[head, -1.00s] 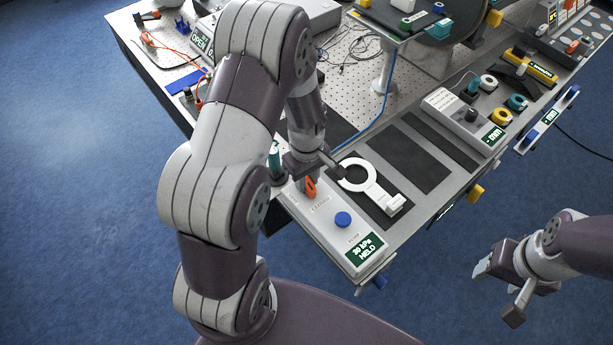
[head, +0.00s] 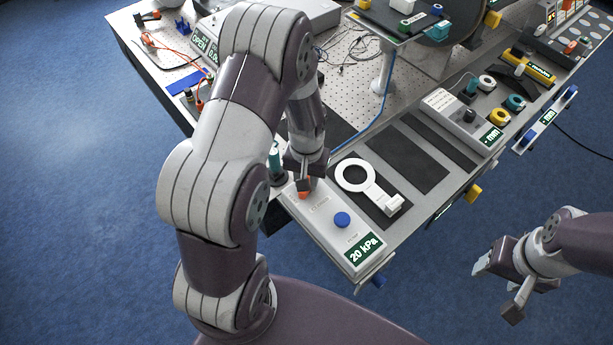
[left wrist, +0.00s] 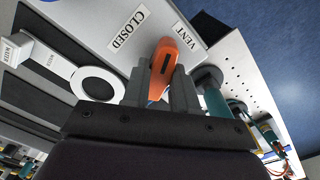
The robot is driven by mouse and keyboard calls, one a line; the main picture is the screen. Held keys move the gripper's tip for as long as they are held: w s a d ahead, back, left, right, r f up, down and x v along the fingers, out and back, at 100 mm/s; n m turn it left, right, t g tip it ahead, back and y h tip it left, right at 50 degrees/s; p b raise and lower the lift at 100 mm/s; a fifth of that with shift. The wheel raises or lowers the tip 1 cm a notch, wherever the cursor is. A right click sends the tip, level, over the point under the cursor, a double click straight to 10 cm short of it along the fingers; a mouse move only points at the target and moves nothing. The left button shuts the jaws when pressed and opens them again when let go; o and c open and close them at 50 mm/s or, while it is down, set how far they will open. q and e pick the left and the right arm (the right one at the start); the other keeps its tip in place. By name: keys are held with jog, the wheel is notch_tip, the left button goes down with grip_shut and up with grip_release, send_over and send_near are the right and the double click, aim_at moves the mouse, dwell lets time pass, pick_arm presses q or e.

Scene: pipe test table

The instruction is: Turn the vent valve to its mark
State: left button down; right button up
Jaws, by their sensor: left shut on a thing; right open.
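The orange vent valve handle (left wrist: 162,68) sits on a pale grey box (head: 318,226) at the table's near edge. In the left wrist view its pointed end lies between the labels CLOSED (left wrist: 128,30) and VENT (left wrist: 185,37), nearer VENT. My left gripper (left wrist: 167,88) is shut on the handle, one finger on each side. In the head view the gripper (head: 304,187) covers most of the handle. The box's display (head: 364,248) reads 20 kPa. My right gripper (head: 495,283) is open and empty over the floor at the right.
A blue button (head: 342,219) is on the same box. A white ring-ended tool (head: 369,187) lies on a dark mat just right of it. A teal cylinder (head: 274,158) stands close to the left gripper. Another grey box with a display (head: 466,116) stands further right.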

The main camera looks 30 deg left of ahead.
pick_arm(q)
jog(key=m, duration=0.5)
jog(key=shift+w+m, duration=0.1)
jog(key=shift+m, duration=0.2)
dwell(0.4)
jog(key=c, duration=0.9)
grip_release()
notch_tip(320, 180, up, 13)
jog(key=shift+f+b, duration=0.1)
jog(key=shift+b, duration=0.8)
